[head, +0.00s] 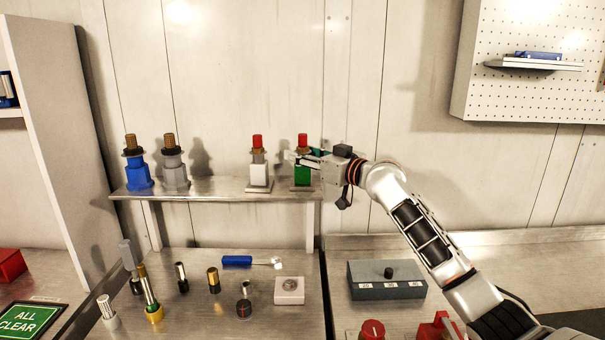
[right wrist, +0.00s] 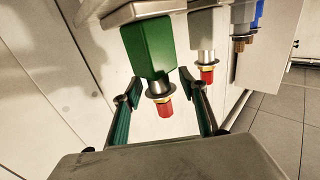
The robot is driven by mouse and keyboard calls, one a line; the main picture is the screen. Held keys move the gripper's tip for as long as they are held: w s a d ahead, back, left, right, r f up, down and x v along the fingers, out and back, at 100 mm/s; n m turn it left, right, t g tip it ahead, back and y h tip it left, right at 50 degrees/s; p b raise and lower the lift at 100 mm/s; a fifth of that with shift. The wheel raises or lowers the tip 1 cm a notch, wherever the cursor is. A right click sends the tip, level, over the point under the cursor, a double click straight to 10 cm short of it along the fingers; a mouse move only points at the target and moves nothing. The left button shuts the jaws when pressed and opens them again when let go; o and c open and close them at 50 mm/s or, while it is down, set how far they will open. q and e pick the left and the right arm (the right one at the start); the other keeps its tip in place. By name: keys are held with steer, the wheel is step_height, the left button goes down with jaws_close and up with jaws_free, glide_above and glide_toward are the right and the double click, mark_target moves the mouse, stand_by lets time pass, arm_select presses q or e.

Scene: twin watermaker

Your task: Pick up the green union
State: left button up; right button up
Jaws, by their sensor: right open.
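The green union (head: 302,174) stands upright at the right end of the raised metal shelf, with a green block body, a metal collar and a red cap (head: 303,140). It also shows in the right wrist view as a green block (right wrist: 148,47) with a red end. My right gripper (head: 303,157) is at the union's upper part in the head view. In the right wrist view its two fingers (right wrist: 168,100) are open, one to each side of the collar and red end, with gaps showing. My left gripper is not in view.
On the same shelf (head: 220,187) stand a white union (head: 258,170), a grey one (head: 175,172) and a blue one (head: 137,170). Several fittings, a blue-handled tool (head: 238,260) and a grey box (head: 386,279) sit on the bench below. The wall is close behind.

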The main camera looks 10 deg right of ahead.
jaws_close()
steer(key=shift+w+r, duration=0.1)
steer(key=shift+r, duration=0.05)
steer(key=shift+r, duration=0.1)
